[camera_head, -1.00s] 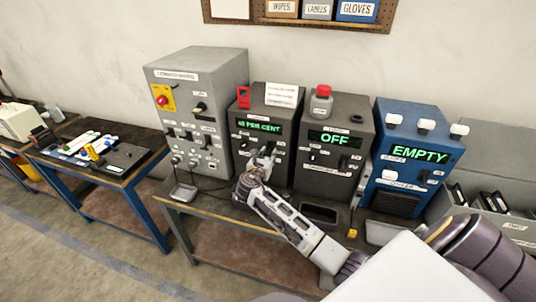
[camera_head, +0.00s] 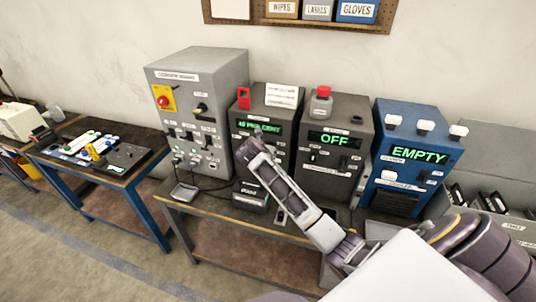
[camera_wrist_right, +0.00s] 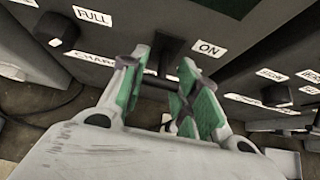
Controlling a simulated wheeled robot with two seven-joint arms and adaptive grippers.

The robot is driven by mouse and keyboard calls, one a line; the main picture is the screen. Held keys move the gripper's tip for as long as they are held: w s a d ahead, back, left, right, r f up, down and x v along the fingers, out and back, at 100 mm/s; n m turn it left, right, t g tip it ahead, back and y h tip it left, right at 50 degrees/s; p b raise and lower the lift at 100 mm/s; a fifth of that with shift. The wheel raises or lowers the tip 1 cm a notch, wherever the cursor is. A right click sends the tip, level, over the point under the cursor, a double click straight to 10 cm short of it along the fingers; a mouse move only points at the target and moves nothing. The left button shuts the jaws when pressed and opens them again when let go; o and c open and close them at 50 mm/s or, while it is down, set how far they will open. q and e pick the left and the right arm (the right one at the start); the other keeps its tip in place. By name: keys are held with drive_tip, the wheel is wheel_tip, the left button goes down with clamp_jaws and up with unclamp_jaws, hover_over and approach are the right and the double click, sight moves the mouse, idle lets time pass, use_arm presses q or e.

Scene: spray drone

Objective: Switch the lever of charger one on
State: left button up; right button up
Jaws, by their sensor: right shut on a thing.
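Charger one seems to be the dark grey box (camera_head: 276,98) with a green "PER CENT" display (camera_head: 259,127), left of the similar box reading OFF (camera_head: 334,138). In the right wrist view, a dark lever (camera_wrist_right: 160,82) lies between the green-padded fingers of my right gripper (camera_wrist_right: 163,92), which is shut on it. An ON label (camera_wrist_right: 208,48) is just right of the lever, and a FULL label (camera_wrist_right: 92,16) and a black knob (camera_wrist_right: 57,31) are at upper left. In the head view my right gripper (camera_head: 254,146) is at the charger's front and hides part of its panel.
A grey cabinet (camera_head: 196,75) stands left of charger one and a blue machine reading EMPTY (camera_head: 419,155) stands at the right. A dark item (camera_head: 252,195) and a small grey tray (camera_head: 184,192) sit at the bench front. A blue-legged table (camera_head: 148,190) is further left.

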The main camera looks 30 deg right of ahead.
drive_tip(key=shift+w+d+r+g+y, duration=0.1)
drive_tip(key=shift+d+r+g+y, duration=0.1)
drive_tip(key=shift+r+g+y, duration=0.4)
drive_tip(key=shift+g+y, duration=0.3)
drive_tip(key=o, duration=1)
drive_tip(key=shift+f, duration=0.1)
drive_tip(key=shift+o, duration=0.2)
drive_tip(key=v, duration=1.2)
